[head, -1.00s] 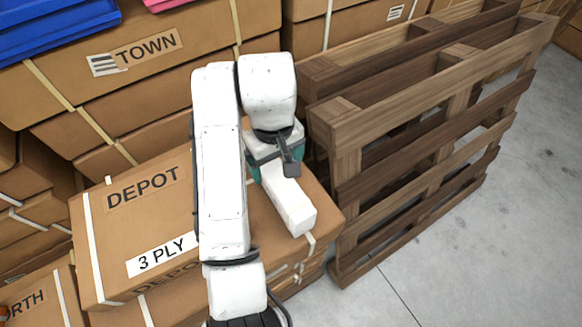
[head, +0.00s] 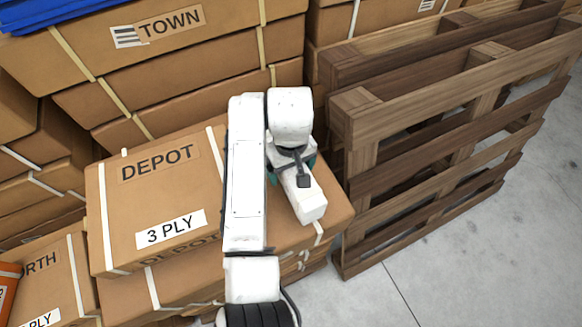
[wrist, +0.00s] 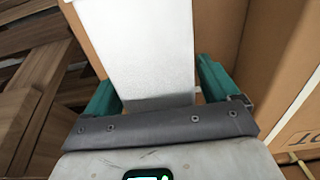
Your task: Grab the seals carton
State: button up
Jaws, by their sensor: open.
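The white carton, apparently the seals carton (head: 308,204), lies on top of the brown cardboard box near its right edge, just beside the pallet. No lettering shows on it. My gripper (head: 294,174) is over its far part, seen from behind the wrist. In the wrist view the carton (wrist: 140,50) fills the space between the two teal fingers of my gripper (wrist: 157,74). The fingers are open, one on each side of it. A narrow gap shows on the right side; on the left I cannot tell whether finger and carton touch.
The carton's support is a brown box marked DEPOT and 3 PLY (head: 150,205). A wooden pallet (head: 440,125) stands upright close on the right. Stacked boxes marked TOWN (head: 130,70) rise behind. Bare concrete floor (head: 480,265) lies at the lower right.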

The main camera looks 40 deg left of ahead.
jog(key=shift+f, duration=0.25)
jog(key=shift+c, duration=0.4)
jog(key=c, duration=1.1)
jog(key=shift+c, duration=0.4)
jog(key=shift+r, duration=0.2)
